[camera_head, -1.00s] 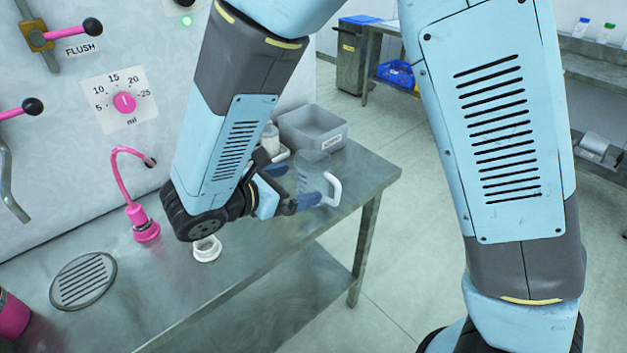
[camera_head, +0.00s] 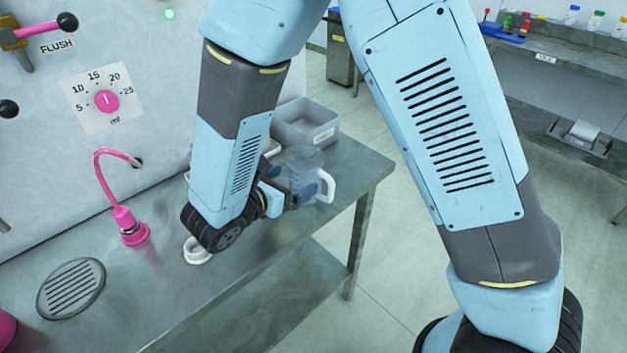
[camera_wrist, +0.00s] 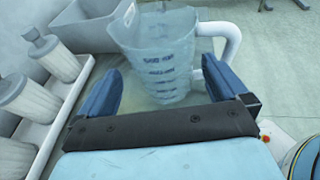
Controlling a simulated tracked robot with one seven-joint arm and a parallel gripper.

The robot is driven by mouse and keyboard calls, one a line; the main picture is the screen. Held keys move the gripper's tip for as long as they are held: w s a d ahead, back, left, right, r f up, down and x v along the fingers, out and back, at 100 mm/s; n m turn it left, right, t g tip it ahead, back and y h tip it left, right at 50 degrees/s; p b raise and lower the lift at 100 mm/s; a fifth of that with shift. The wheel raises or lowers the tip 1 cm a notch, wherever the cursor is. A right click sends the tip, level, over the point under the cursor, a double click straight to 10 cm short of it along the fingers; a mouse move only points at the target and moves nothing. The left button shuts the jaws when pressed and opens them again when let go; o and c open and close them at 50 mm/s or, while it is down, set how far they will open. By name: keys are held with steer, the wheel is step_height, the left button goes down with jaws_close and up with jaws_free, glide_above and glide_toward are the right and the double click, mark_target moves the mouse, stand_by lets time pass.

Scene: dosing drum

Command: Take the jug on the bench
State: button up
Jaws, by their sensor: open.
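The clear jug (camera_head: 303,165) with blue markings and a white handle stands upright on the metal bench (camera_head: 290,243), near its far right end. In the wrist view the jug (camera_wrist: 165,55) is just ahead of my gripper (camera_wrist: 165,90). Its blue fingers are apart, with the lower part of the jug between or just beyond their tips; I cannot tell which. The handle is on the right, close to the right fingertip. In the head view my gripper (camera_head: 303,193) is beside the jug, partly hidden by my arm.
A grey bin (camera_head: 305,128) stands behind the jug. A white tray (camera_wrist: 50,130) with several white bottles lies to the left in the wrist view. A white ring (camera_head: 197,250), a pink spout (camera_head: 130,225) and a drain (camera_head: 72,289) are on the bench's nearer left part.

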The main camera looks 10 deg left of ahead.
steer(key=shift+x, duration=2.65)
steer(key=shift+d+r, duration=0.1)
steer(key=shift+d, duration=0.05)
steer(key=shift+c, duration=0.2)
steer(key=c, duration=0.7)
steer(key=shift+o, duration=0.2)
steer(key=shift+r, duration=0.1)
